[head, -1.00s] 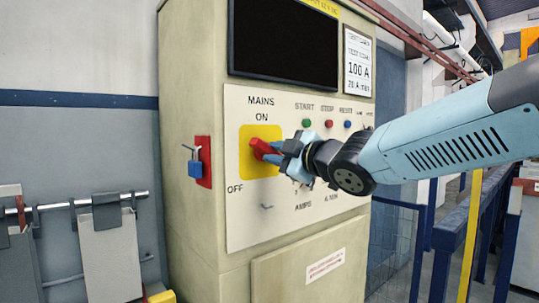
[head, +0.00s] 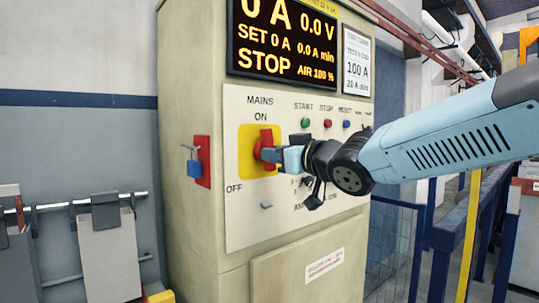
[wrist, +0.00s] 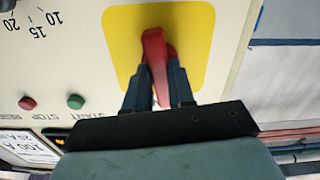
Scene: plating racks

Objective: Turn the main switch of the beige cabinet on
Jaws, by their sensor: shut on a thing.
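The beige cabinet (head: 215,100) stands in the middle of the head view. Its main switch is a red handle (head: 266,140) on a yellow plate (head: 245,158), under the words MAINS and ON, with OFF at lower left. The handle stands upright, in line with ON. My gripper (head: 272,154) is shut on the handle from the front right and hides part of it. In the wrist view the red handle (wrist: 154,55) lies between my two fingers. The display (head: 285,40) is lit and reads 0 A, 0.0 V and STOP.
START (head: 306,123), STOP (head: 327,123) and RESET (head: 347,124) buttons sit right of the switch, close above my gripper. A red plate with a blue padlock (head: 194,168) is on the cabinet's left side. Blue railings (head: 450,235) stand at right.

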